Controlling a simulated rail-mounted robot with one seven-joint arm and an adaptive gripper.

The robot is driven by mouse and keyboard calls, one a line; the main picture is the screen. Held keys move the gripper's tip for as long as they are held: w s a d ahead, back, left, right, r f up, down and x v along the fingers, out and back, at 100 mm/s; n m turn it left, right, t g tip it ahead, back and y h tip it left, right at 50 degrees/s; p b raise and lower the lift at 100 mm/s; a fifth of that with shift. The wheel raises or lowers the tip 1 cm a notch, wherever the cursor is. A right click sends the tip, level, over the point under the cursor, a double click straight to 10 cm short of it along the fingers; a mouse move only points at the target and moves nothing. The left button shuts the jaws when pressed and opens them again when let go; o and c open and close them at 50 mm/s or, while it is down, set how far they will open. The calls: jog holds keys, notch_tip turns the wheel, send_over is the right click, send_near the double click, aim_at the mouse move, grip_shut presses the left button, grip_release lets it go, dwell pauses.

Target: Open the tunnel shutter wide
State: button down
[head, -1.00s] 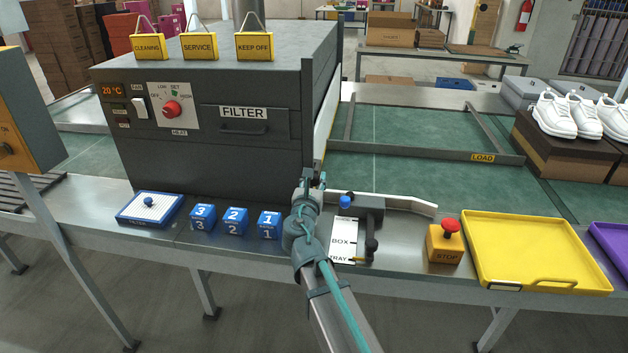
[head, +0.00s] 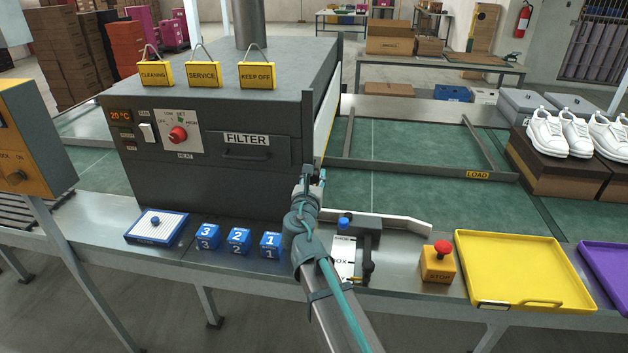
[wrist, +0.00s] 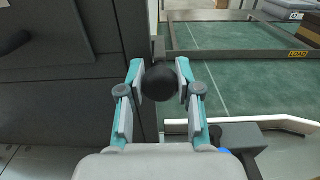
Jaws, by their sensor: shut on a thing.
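The dark grey tunnel (head: 220,165) stands on the line at left of centre. A pale panel (head: 327,112), apparently the shutter, shows edge-on at its right-hand opening. My gripper (head: 315,178) is at the tunnel's front right corner, beside the lower end of the dark upright. In the wrist view, my gripper (wrist: 160,78) is shut on a round black knob (wrist: 160,85), with one finger on each side. The knob's mounting is hidden behind it, and the head view barely shows the knob.
Blue numbered blocks (head: 239,241) sit left of my arm. A box/tray selector (head: 345,258) and a red stop button (head: 442,247) are at right, with a yellow tray (head: 520,270) beyond. A metal load frame (head: 440,172) lies on the green belt.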

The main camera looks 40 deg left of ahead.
notch_tip(320, 180, up, 10)
jog(key=p, duration=0.7)
jog(key=shift+r, duration=0.2)
jog(key=c, duration=0.8)
grip_release()
jog(key=shift+f, duration=0.1)
jog(key=v, duration=1.2)
